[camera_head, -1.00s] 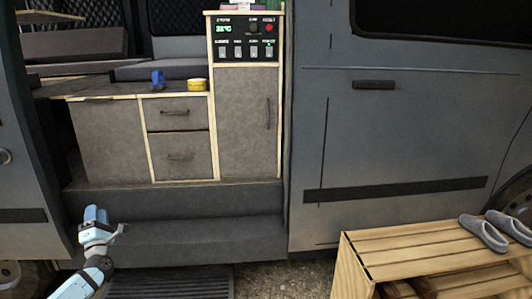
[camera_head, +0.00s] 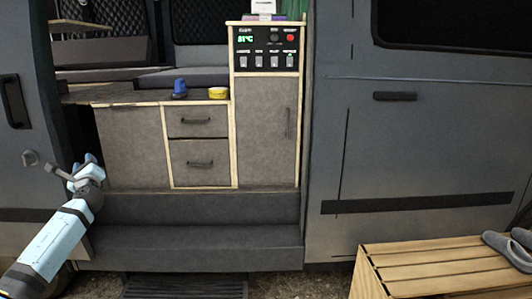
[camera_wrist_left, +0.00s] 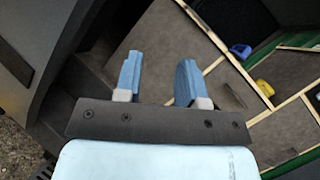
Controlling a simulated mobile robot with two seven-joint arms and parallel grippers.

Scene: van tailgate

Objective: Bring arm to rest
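My left arm comes in from the lower left in the head view. Its gripper (camera_head: 84,162) is raised in front of the van's open doorway, left of the cabinet. In the left wrist view the two blue fingers of the left gripper (camera_wrist_left: 157,82) stand apart with nothing between them. The gripper is open and empty, and it touches nothing that I can see. My right gripper does not show in either view.
A grey cabinet (camera_head: 132,147) with drawers stands in the doorway. A blue object (camera_head: 180,90) and a yellow round tin (camera_head: 218,93) sit on its top. A wooden slatted crate (camera_head: 430,262) with grey slippers (camera_head: 507,250) stands at lower right. A dark step (camera_head: 190,247) runs below the cabinet.

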